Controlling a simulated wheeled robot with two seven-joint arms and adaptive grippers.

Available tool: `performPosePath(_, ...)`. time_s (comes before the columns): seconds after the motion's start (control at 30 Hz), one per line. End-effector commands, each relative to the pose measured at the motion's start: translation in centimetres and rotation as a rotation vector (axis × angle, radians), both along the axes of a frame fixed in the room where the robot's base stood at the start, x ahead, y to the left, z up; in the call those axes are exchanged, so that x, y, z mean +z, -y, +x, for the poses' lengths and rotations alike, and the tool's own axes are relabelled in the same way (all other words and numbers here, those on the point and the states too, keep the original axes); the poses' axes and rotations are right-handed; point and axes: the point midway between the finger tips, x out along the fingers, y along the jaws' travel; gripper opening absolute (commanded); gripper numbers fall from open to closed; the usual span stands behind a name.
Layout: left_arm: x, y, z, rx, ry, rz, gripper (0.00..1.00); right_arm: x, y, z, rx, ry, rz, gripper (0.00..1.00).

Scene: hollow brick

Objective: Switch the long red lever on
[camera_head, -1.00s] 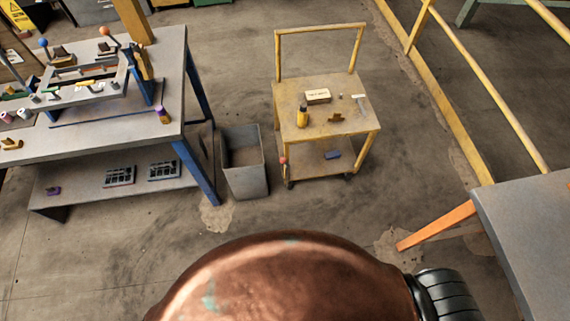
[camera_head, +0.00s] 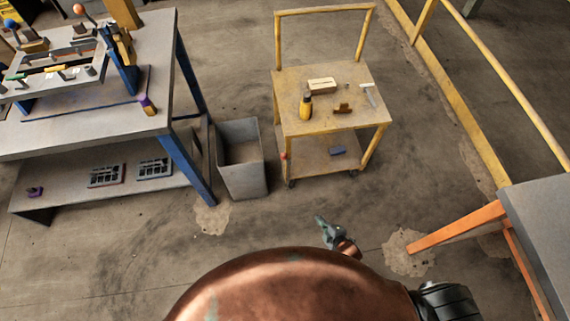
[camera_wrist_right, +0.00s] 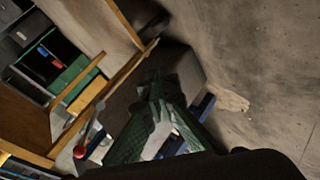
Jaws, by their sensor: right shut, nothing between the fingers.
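A small red-knobbed part (camera_head: 283,156) shows at the front left leg of the yellow cart (camera_head: 330,129). In the right wrist view a red ball on a pale rod (camera_wrist_right: 79,152) shows at the lower left, near yellow bars, and looks like the same part. Whether it is the long red lever, and its on or off position, I cannot tell. My right gripper (camera_head: 320,220) is shut and empty over open floor, in front of the cart and apart from it. Its greenish fingers (camera_wrist_right: 160,120) fill the middle of the wrist view. My left gripper is not in view.
A grey bin (camera_head: 242,185) stands between the cart and a blue-legged workbench (camera_head: 140,124). An orange-ball lever (camera_head: 80,9) rises from the bench fixture. A grey table (camera_head: 540,215) with orange legs is at the right. Floor before the cart is clear.

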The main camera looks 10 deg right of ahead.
Motion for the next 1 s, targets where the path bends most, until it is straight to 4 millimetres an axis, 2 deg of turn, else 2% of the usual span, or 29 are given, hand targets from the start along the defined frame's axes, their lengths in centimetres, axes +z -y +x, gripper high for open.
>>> performPosePath(0.03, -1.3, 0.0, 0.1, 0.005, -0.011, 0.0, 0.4, 0.8, -1.8, 3.1, 0.087, 0.1, -0.05, 0.0)
performPosePath(0.1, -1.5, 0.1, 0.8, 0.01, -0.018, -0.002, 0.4, 3.6, -4.1, 6.7, 0.193, 0.24, -0.128, 0.0)
performPosePath(0.2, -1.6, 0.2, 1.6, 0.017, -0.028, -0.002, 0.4, 7.5, -7.0, 10.4, 0.311, 0.42, -0.232, 0.0)
performPosePath(0.3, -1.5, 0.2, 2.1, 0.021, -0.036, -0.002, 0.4, 10.6, -9.1, 12.6, 0.386, 0.559, -0.317, 0.0)
performPosePath(0.4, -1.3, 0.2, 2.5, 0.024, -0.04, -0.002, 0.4, 12.9, -10.6, 13.8, 0.429, 0.653, -0.374, 0.0)
performPosePath(0.53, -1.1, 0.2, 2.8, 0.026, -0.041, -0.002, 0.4, 14.4, -11.4, 14.4, 0.453, 0.71, -0.409, 0.0)
performPosePath(1.0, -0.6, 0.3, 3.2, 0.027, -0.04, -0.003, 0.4, 14.5, -11.8, 15.1, 0.455, 0.714, -0.414, 0.0)
